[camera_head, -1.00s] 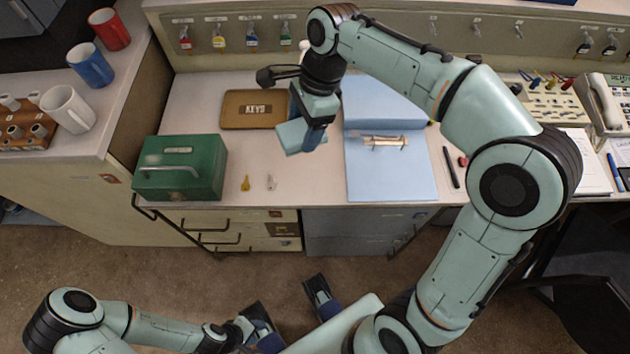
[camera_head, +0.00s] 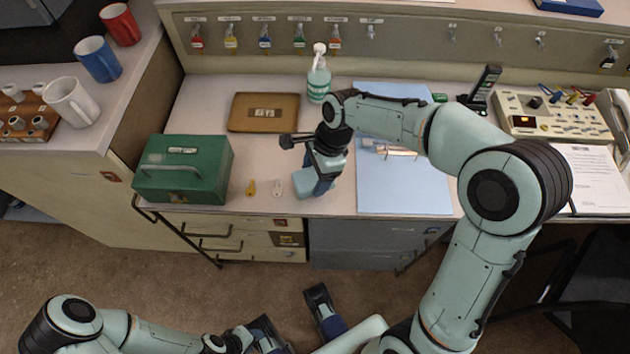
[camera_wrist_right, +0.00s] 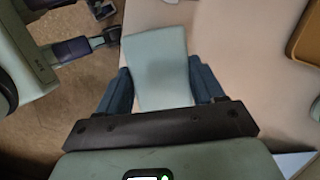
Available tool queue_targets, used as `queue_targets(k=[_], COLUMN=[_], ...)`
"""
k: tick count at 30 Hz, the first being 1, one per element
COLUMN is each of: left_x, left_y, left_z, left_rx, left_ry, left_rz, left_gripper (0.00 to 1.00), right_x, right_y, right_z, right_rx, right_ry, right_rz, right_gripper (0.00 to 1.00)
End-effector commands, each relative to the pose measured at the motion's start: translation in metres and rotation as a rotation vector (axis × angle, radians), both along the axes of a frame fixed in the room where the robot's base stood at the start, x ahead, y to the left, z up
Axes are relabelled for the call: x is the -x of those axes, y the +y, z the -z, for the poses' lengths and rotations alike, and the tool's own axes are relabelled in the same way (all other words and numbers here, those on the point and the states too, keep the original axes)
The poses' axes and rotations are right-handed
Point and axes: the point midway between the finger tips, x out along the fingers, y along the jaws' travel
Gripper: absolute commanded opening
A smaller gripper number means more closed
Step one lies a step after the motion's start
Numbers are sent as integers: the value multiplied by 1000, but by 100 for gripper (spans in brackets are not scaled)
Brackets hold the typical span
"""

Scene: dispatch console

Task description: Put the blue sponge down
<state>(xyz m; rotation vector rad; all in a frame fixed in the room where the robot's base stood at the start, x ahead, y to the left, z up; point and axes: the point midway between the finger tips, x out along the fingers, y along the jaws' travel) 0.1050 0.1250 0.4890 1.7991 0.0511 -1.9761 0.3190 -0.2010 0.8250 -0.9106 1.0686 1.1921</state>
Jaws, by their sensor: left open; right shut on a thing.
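In the right wrist view the sponge (camera_wrist_right: 158,65) shows as a flat block between the two dark blue fingers of the right gripper (camera_wrist_right: 161,87). I cannot tell whether the sponge touches the desk top. My left gripper (camera_head: 293,318) is open and empty, low in front of the drawers and away from the desk.
A light blue mat (camera_head: 405,190) lies right of the sponge. The desk's front edge is close.

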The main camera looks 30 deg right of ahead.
Motion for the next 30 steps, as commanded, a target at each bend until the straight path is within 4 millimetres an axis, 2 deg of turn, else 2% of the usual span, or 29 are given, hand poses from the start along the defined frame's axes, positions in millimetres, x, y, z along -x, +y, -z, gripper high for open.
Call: queue_targets(k=[1,6,19,20,21,22,30], left_x=[-1,-3,-4,-4,-4,-4,-4], left_y=[0,0,0,0,0,0,0], left_z=[4,8,9,9,9,9,8], left_rx=[0,-2,-3,-3,-3,-3,-3], left_ry=[-3,-10,-13,-13,-13,-13,-13], left_rz=[-1,-2,-3,-3,-3,-3,-3], left_gripper=[43,43,43,43,43,43,43], right_x=[1,1,0,0,0,0,0], right_y=[0,0,0,0,0,0,0], right_z=[14,34,39,38,38,38,37], right_rx=[0,0,0,0,0,0,0], right_ry=[6,4,2,2,2,2,2], right_rz=[0,1,0,0,0,0,0], right_gripper=[43,43,43,77,90,93,93])
